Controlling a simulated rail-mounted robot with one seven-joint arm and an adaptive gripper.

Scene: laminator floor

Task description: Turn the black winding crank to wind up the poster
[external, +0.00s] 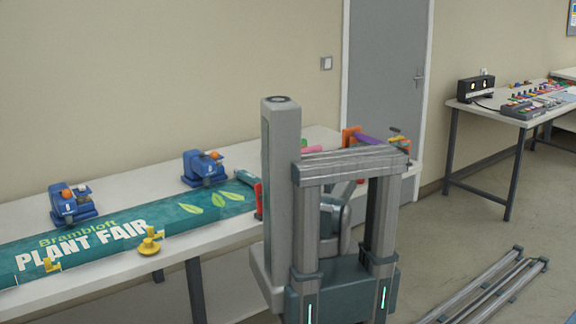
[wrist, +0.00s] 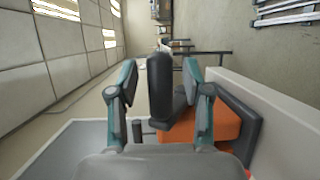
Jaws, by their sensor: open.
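In the wrist view, a black upright grip (wrist: 160,88), which looks like the winding crank's handle, stands between the two fingers of my gripper (wrist: 159,80). The fingers are open, with a visible gap on each side of the grip. An orange block (wrist: 212,128) with black parts lies behind and to the right. In the external view my own column hides the crank and my gripper.
Two blue devices (external: 72,206) (external: 204,168) stand along the poster's back edge. An orange part (external: 350,137) shows behind my column. A second table (external: 500,113) with coloured items is at right; metal rails (external: 490,288) lie on the floor.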

